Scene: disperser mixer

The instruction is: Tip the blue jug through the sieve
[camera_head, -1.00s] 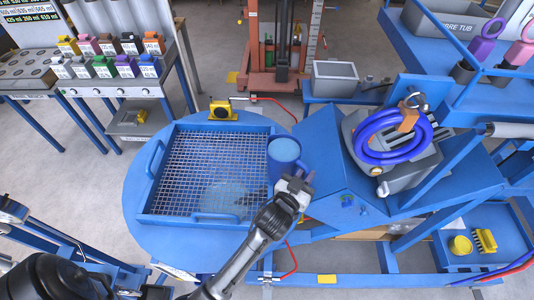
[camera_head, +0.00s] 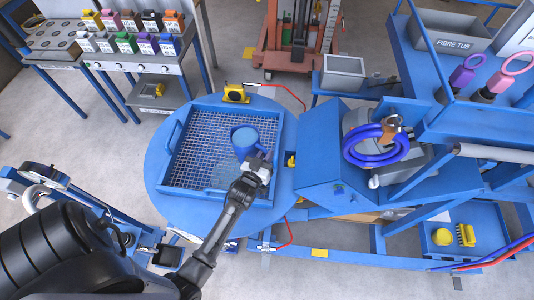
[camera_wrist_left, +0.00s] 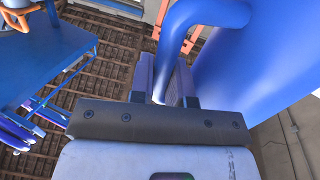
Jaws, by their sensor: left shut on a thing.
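The blue jug (camera_head: 240,148) is above the right half of the sieve, its round mouth facing up toward the head camera with a paler blue inside. I cannot tell whether it is slightly tilted. The sieve (camera_head: 172,138) is a blue-framed square mesh tray on a round blue table. My left gripper (camera_head: 259,163) is at the jug's near right side, shut on its handle. In the left wrist view, the handle (camera_wrist_left: 172,55) passes between the fingers and the jug's body (camera_wrist_left: 255,75) fills the right. My right gripper is not in view.
A blue sloped housing (camera_head: 325,150) stands right of the round table (camera_head: 160,190), with a coiled blue hose (camera_head: 375,150) beyond it. A yellow device (camera_head: 236,93) is at the table's back edge. A rack of coloured containers (camera_head: 135,40) stands back left.

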